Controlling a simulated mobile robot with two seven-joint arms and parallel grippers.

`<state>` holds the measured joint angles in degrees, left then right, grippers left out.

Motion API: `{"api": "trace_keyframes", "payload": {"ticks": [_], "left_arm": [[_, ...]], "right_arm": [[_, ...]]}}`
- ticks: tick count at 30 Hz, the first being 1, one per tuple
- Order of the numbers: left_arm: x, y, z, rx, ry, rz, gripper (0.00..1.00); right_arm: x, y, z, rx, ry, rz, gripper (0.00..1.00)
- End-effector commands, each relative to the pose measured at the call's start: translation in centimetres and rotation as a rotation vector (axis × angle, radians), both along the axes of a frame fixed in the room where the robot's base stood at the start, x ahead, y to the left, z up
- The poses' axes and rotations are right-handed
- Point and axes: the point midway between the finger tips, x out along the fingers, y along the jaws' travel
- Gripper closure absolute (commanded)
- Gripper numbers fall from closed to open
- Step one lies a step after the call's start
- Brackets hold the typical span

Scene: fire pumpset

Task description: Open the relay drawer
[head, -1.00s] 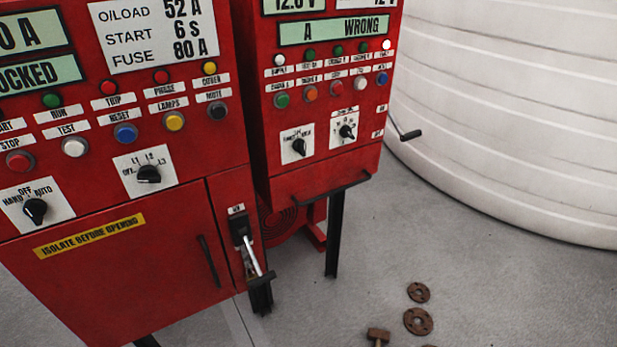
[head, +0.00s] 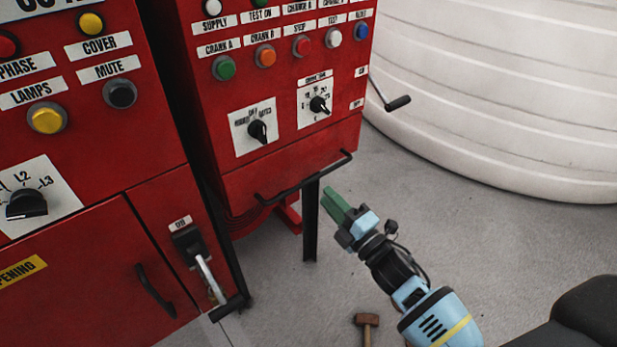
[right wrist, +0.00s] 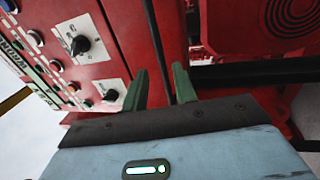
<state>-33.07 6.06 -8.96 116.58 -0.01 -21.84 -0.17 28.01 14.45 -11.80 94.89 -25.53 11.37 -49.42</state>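The relay drawer appears to be the low red front panel (head: 285,172) of the right cabinet, below two dials. It looks closed. A black bar handle (head: 305,180) runs along its lower edge. My right gripper (head: 336,202) is in front of and just below the right part of the handle, and a gap seems to remain in the head view. In the right wrist view, its two green fingers (right wrist: 159,82) are apart. The dark handle bar (right wrist: 157,50) shows between them, not clasped. My left gripper is not in view.
A black cabinet leg (head: 311,220) stands under the drawer, close to my gripper. A crank handle (head: 396,103) sticks out on the cabinet's right side. The left red cabinet (head: 95,245) has its own door handle and lever. A hammer (head: 367,321) lies on the floor. A white tank (head: 500,90) stands behind.

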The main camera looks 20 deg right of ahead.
Motion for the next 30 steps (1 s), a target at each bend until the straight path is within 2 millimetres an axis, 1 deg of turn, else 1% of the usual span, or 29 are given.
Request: {"api": "trace_keyframes", "payload": {"ticks": [9,15,19,26,27,30], "left_arm": [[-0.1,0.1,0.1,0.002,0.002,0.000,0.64],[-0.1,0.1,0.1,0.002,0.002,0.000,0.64],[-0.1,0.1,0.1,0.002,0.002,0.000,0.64],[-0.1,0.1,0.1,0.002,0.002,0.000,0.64],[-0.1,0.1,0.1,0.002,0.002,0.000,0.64],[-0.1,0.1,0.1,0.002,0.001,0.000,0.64]], "right_arm": [[4.3,1.5,1.1,0.002,0.000,-0.001,0.72],[6.2,2.2,1.4,0.003,0.001,-0.001,0.72],[6.6,2.4,1.4,0.002,0.002,-0.001,0.72],[6.7,2.4,1.4,0.003,0.002,0.000,0.72],[6.7,2.4,1.4,0.003,0.002,0.000,0.75],[6.7,2.4,1.4,0.003,0.002,0.000,0.88]]}}
